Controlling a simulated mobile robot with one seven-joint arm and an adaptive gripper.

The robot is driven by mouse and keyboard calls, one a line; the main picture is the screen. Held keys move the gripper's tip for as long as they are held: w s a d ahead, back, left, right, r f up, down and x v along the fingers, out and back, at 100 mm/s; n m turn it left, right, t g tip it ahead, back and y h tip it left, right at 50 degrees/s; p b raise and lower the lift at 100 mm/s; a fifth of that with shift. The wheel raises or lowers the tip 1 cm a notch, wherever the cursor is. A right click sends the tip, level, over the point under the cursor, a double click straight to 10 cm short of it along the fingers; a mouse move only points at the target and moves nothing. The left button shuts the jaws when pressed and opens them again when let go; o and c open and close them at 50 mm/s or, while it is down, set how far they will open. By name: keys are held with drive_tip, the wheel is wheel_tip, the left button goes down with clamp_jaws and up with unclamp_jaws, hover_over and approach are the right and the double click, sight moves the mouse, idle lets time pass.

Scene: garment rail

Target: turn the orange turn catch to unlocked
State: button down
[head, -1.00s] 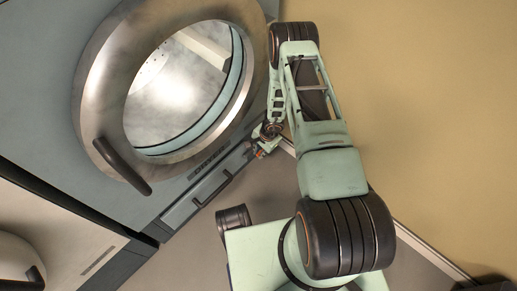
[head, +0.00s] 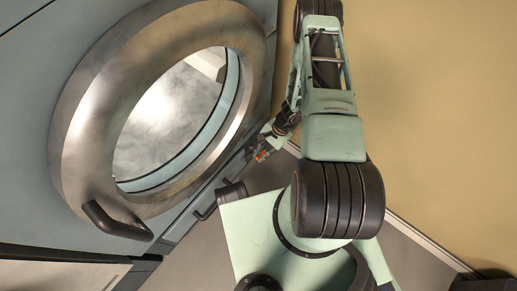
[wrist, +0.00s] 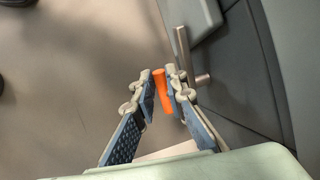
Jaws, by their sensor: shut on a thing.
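The orange turn catch (wrist: 162,92) shows as a short orange bar between the two fingers of my gripper (wrist: 161,80) in the wrist view. The fingers are shut on it. Its mounting is not clear to see. In the head view the catch is a small orange spot (head: 262,156) by the lower right of the machine front, at the tip of my gripper (head: 259,150). It is too small there to tell which way it is turned.
A grey-blue machine with a round steel-rimmed door (head: 88,160) fills the left of the head view. The door has a dark handle (head: 115,222). In the wrist view a metal bar handle (wrist: 184,50) stands close right of the fingers. Bare floor (wrist: 70,90) lies to the left.

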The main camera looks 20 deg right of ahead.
drive_tip(key=shift+w+d, duration=0.1)
drive_tip(key=shift+d, duration=0.05)
drive_tip(key=c, duration=2.2)
unclamp_jaws()
drive_tip(key=shift+c, duration=0.2)
drive_tip(key=shift+r, duration=0.1)
drive_tip(key=v, duration=0.7)
drive_tip(key=shift+r, duration=0.15)
